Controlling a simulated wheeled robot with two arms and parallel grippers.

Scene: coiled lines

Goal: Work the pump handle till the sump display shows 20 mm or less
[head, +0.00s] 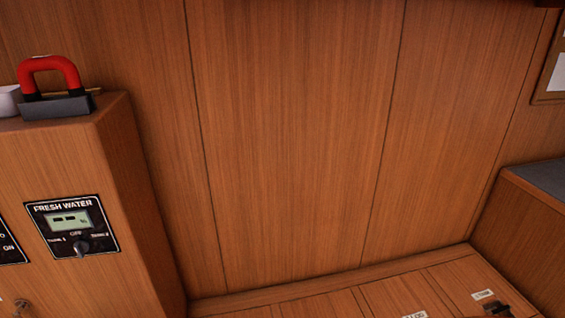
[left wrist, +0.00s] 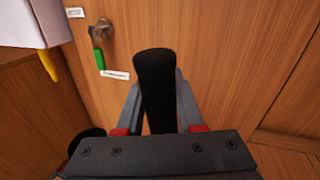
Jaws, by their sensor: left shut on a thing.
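A black, round-ended bar, seemingly the pump handle (left wrist: 155,68), stands up between the fingers of my left gripper (left wrist: 160,105) in the left wrist view. The grey fingers, with red patches near their bases, are shut on it, one on each side. The bar's lower part is hidden behind the gripper body. Neither gripper shows in the head view, and my right gripper is in neither view. I see no sump display. The only display in the head view is on the fresh water panel (head: 72,227), and it reads dashes.
A red-handled padlock-like object (head: 56,86) sits on the wooden cabinet (head: 120,160) at left. Labelled wooden hatches (head: 400,295) lie low at right. In the left wrist view, a metal knob (left wrist: 102,31) with a green tag (left wrist: 98,60) is on the wooden panel ahead.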

